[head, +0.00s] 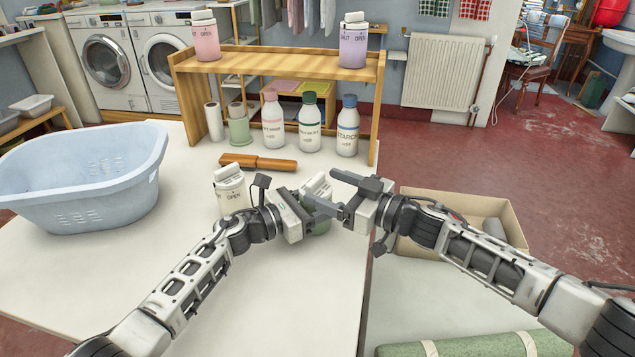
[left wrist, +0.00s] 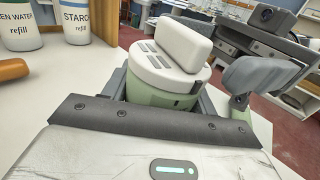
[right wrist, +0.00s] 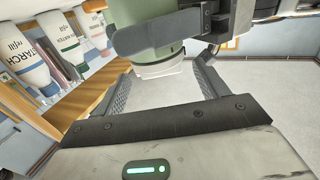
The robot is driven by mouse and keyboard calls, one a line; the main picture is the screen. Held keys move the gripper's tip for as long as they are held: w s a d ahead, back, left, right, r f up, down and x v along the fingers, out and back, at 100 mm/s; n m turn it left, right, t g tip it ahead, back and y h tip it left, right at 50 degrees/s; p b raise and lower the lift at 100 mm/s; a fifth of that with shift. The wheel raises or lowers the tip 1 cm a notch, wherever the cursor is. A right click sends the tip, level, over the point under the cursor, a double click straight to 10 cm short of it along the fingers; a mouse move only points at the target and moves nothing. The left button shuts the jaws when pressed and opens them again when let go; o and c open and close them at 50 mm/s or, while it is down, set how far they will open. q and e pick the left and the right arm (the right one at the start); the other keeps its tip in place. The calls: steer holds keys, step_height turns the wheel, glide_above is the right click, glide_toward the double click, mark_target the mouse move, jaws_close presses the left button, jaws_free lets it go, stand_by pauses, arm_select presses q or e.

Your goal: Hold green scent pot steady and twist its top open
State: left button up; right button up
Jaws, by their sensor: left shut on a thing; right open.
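The green scent pot (head: 318,227) has a green body and a white top (head: 316,186) with a raised grip bar. In the left wrist view its body (left wrist: 150,94) sits between my left fingers, upright above the table. My left gripper (head: 308,208) is shut on the body. My right gripper (head: 338,190) is open just right of the pot, fingers pointing toward it. In the right wrist view the white top (right wrist: 160,70) shows near and between the spread fingertips, with a gap on each side. A dark left finger (right wrist: 155,38) crosses the body there.
A wooden rack (head: 280,62) carries a pink pot (head: 206,40) and a purple pot (head: 353,45), with bottles below. A blue basket (head: 80,190) stands left, a cardboard box (head: 460,200) right.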

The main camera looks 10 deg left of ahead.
mark_target(319, 183)
steer(key=shift+x, duration=1.6)
steer(key=c, duration=1)
steer(key=shift+w+n+g, duration=0.1)
steer(key=shift+n+g, duration=0.2)
steer(key=shift+n+g+y, duration=0.4)
steer(key=shift+n+g, duration=0.1)
steer(key=shift+g, duration=0.4)
steer(key=o, duration=1)
